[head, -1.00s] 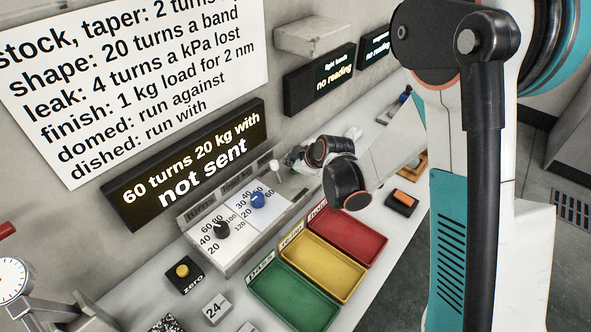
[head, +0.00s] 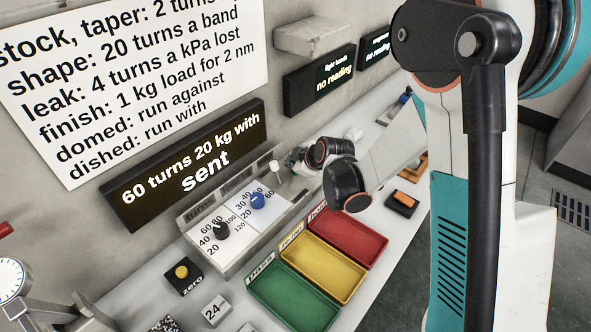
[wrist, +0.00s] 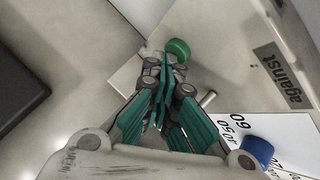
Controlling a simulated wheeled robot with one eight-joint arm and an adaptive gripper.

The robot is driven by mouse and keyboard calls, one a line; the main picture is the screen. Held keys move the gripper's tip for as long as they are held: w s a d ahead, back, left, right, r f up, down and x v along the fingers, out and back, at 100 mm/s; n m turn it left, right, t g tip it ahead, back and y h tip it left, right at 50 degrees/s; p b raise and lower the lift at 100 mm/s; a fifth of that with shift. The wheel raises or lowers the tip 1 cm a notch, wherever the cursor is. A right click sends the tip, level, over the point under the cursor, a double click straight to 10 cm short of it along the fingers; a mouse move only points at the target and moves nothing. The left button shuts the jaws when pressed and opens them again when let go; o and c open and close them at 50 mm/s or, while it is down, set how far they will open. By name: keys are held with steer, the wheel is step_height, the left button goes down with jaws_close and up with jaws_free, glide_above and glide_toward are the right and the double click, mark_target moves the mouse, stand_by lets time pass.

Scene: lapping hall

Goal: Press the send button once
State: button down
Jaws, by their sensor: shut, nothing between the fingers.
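The green button (wrist: 178,48), which I take to be the send button, shows in the wrist view at the far end of the panel. My gripper (wrist: 168,68) is shut and empty, with its fingertips right at the button. I cannot tell whether they touch it. In the head view my gripper (head: 293,158) is at the far end of the control panel, and I cannot make out the button there. The display (head: 190,165) above the panel reads "60 turns 20 kg with sent".
A black knob (head: 221,231), a blue knob (head: 258,201) and a small white-topped lever (head: 274,167) stand on the panel near my gripper. Green (head: 293,297), yellow (head: 322,268) and red (head: 347,234) trays lie in front. A yellow zero button (head: 182,272) sits nearer.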

steer(key=shift+r+p, duration=0.4)
steer(key=shift+r, duration=0.45)
steer(key=shift+r+p, duration=1.6)
steer(key=shift+r, duration=0.85)
steer(key=s+d+r+m+h, duration=0.2)
steer(key=s+d+r+m, duration=0.55)
steer(key=s+r, duration=0.55)
steer(key=s+d+r+m+h, duration=0.1)
steer(key=s+d+m, duration=0.2)
steer(key=s, duration=0.6)
steer(key=s+d+r+m+g+h, duration=0.1)
steer(key=s+d+m, duration=0.3)
steer(key=s, duration=0.5)
steer(key=shift+s+r, duration=0.2)
steer(key=shift+r, duration=0.05)
steer(key=shift+d, duration=0.1)
